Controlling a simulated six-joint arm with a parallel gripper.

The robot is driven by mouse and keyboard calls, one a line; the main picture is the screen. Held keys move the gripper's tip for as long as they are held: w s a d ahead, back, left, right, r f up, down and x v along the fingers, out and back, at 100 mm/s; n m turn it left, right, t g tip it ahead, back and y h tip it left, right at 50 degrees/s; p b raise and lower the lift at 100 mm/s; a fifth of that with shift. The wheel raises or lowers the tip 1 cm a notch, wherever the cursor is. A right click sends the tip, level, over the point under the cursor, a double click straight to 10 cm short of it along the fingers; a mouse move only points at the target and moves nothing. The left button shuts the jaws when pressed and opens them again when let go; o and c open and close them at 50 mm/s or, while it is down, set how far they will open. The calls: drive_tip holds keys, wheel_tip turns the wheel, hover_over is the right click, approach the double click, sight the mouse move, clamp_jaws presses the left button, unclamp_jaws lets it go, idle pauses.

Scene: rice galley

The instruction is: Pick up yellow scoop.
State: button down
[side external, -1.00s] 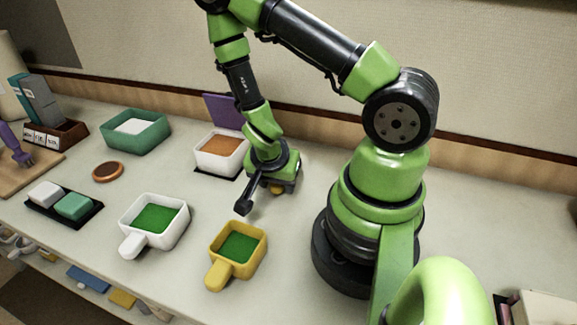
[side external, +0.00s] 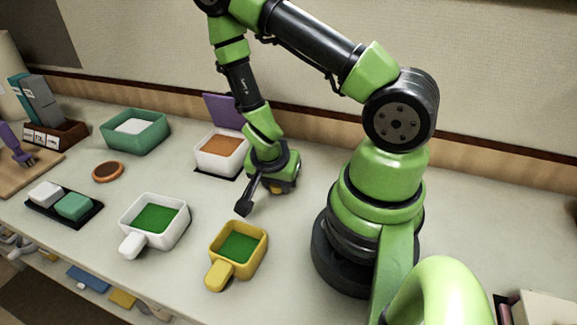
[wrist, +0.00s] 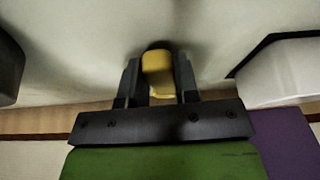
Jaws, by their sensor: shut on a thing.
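My gripper (side external: 282,186) is low over the counter, right of the white bin with orange-brown contents. In the wrist view, my gripper (wrist: 158,75) is shut on a small rounded yellow piece (wrist: 157,70), with one dark finger on each side. In the side view, only a sliver of yellow shows under the gripper, so the whole shape of the held piece and any contact with the counter are hidden. A square yellow cup (side external: 213,247) with a stubby handle and green inside stands apart on the counter, nearer the camera.
A white handled cup (side external: 133,214) with green inside stands left of the yellow cup. The white bin (side external: 207,160) with a purple panel (side external: 222,111) is close beside my gripper. A green bin (side external: 113,135), brown disc (side external: 108,172) and black tray (side external: 91,216) are farther left.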

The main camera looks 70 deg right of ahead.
drive_tip(key=shift+r, duration=2)
